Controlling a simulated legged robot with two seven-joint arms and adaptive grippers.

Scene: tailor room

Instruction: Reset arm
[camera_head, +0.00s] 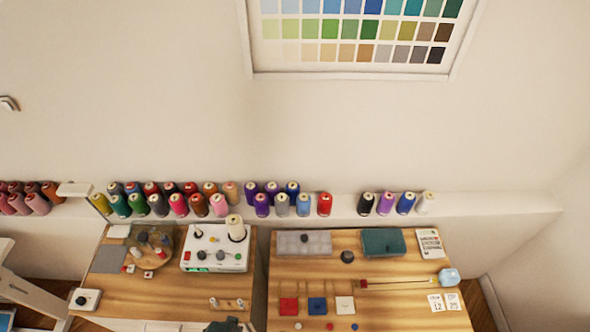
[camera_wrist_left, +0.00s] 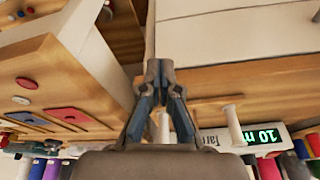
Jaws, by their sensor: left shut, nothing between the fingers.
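My left gripper (camera_wrist_left: 158,72) is in the middle of the left wrist view, its dark fingertips together and nothing between them. It is in front of the gap between two wooden tables, with no object touching its tips. A dark shape at the bottom edge of the head view seems to be part of my left arm or gripper, mostly cut off. My right gripper is in neither view.
The left table (camera_head: 135,295) holds a white machine (camera_head: 215,250) and a small peg stand (camera_head: 228,304). Thread spools line the wall ledge (camera_head: 470,205).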

